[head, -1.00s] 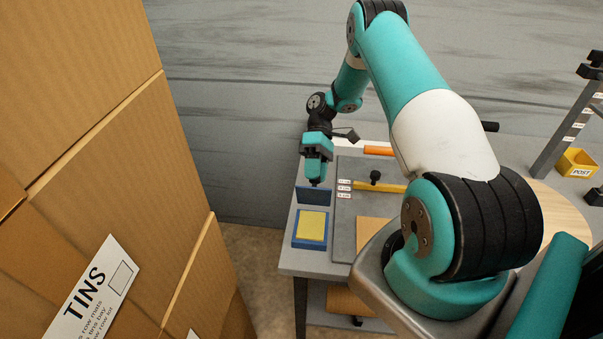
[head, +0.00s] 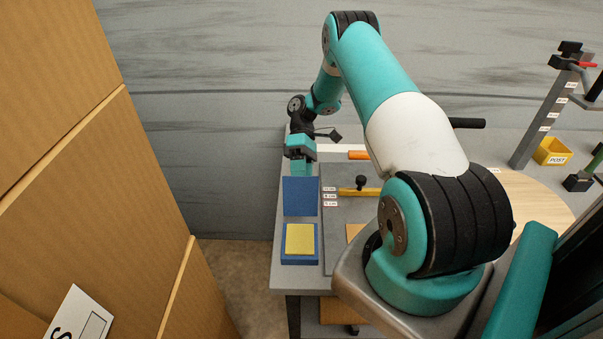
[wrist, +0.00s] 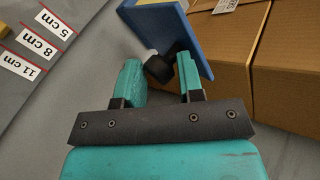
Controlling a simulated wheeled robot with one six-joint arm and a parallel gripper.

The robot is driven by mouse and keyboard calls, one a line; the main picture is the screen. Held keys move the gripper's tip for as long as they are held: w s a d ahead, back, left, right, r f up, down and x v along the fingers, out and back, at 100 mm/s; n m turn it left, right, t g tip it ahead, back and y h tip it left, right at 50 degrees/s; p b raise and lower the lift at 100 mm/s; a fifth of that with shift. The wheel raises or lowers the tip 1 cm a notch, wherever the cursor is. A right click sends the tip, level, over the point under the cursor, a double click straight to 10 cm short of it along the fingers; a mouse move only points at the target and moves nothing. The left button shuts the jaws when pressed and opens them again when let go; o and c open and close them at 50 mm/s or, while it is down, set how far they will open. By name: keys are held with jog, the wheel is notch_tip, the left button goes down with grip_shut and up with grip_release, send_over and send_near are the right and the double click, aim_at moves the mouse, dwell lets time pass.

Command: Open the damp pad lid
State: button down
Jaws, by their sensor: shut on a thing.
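The damp pad box (head: 286,259) is blue, with a yellow pad (head: 300,239) showing in it, near the left end of the table in the head view. Its blue lid (head: 300,197) stands raised behind the pad, its flat face toward the head camera. In the wrist view the lid (wrist: 200,30) slants past the fingertips. A black knob (wrist: 160,68) on the lid sits between the two teal fingers. My gripper (wrist: 162,75) is shut on this knob. In the head view my gripper (head: 299,168) is behind the lid, which hides its fingertips.
Stacked cardboard boxes (head: 60,150) fill the left side. Right of the pad lies a grey board (head: 335,235) with a yellow bar (head: 350,192) and size labels (head: 330,197). A yellow POST bin (head: 553,152) and a grey post (head: 545,115) stand at the right.

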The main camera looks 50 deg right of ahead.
jog(key=shift+s+a+f, duration=0.2)
jog(key=shift+a+f, duration=0.15)
jog(key=shift+f, duration=0.4)
jog(key=c, duration=0.8)
grip_release()
jog(key=shift+w+a, duration=0.1)
jog(key=shift+r, duration=0.15)
jog(key=shift+r, duration=0.4)
notch_tip(320, 180, up, 20)
jog(key=p, duration=1.2)
jog(key=shift+f, duration=0.25)
